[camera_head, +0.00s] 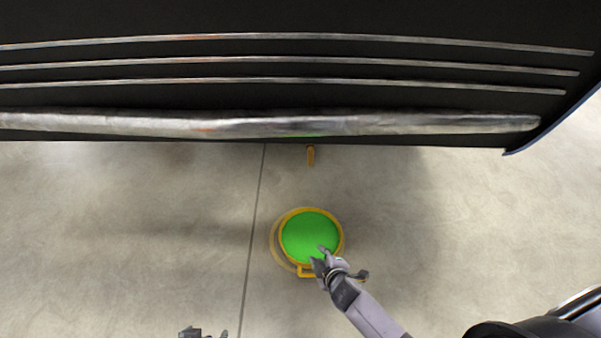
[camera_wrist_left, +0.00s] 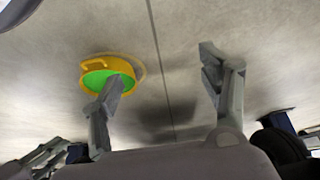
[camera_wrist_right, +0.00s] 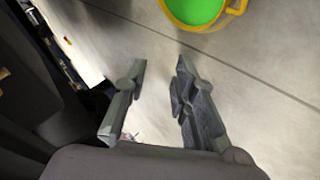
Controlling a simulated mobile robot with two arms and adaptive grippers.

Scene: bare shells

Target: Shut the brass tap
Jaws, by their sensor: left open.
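The brass tap (camera_head: 310,155) is a small orange-yellow piece just below the black panel's lower edge in the head view; its handle position is too small to tell. Below it on the floor is a yellow pail (camera_head: 341,248) with a green inside (camera_head: 308,232). The pail also shows in the left wrist view (camera_wrist_left: 122,70) and the right wrist view (camera_wrist_right: 233,12). My right gripper (camera_head: 342,266) overlaps the pail's lower right rim in the head view; its fingers are apart and empty in the right wrist view (camera_wrist_right: 160,66). My left gripper (camera_wrist_left: 162,72) is open and empty, low in the head view (camera_head: 205,333).
A large black panel (camera_head: 300,15) with metal strips and a thick metal bar (camera_head: 300,126) fills the top of the head view. Bare concrete floor (camera_head: 130,220) with a dark seam lies around the pail. The floor left and right is clear.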

